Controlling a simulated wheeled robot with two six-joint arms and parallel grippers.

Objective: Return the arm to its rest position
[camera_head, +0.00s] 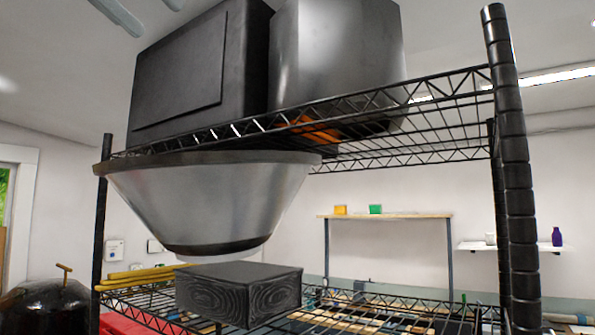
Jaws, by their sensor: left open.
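I cannot make out either gripper or arm in the head view. The view is filled by a black wire shelf rack (452,92). No glass rod can be told for sure. Several yellow bars (135,279) lie on the lower shelf at the left, partly hidden behind a dark wood-grained block (239,292).
A wide metal bowl (207,205) is above the block. A black box (190,75) and a grey metal container (337,50) stand on the upper shelf. A dark rounded vessel (45,308) is at lower left. A wall shelf (385,216) is behind.

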